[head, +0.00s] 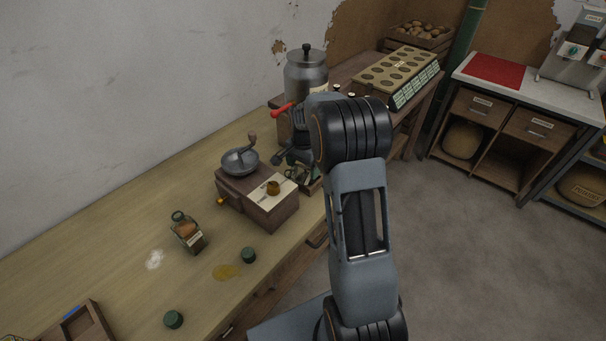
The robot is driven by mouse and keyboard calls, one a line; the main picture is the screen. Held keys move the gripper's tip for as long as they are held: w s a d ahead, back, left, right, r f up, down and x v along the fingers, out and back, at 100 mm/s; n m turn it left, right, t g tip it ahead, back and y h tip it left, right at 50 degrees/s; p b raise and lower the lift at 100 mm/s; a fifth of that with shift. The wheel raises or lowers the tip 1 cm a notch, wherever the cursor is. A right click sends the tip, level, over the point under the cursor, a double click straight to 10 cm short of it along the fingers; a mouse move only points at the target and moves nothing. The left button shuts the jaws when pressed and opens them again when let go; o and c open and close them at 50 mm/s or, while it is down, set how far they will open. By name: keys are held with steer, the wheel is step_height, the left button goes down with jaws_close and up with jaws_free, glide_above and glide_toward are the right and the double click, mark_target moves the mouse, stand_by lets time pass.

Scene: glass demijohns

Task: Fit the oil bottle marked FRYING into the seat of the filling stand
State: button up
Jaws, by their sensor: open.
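A grey metal canister (306,75) with a black knob and a red lever (283,109) stands farther back, seemingly the filling stand. Its lower part and any seat are largely hidden by my arm. My gripper (287,160) is open, in front of the canister and behind the wooden grinder box, apart from the square bottle. Something glassy and greenish (299,175) shows beneath it, too covered to identify.
A wooden grinder box (268,213) with a metal bowl and crank stands between bottle and canister. Two green caps (248,255) (173,319), an oil puddle (226,272) and white powder (154,259) lie on the bench. A wooden tray (83,328) is at lower left.

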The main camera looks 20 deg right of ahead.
steer(key=shift+f, duration=1.4)
steer(key=shift+r, duration=0.1)
steer(key=c, duration=1.2)
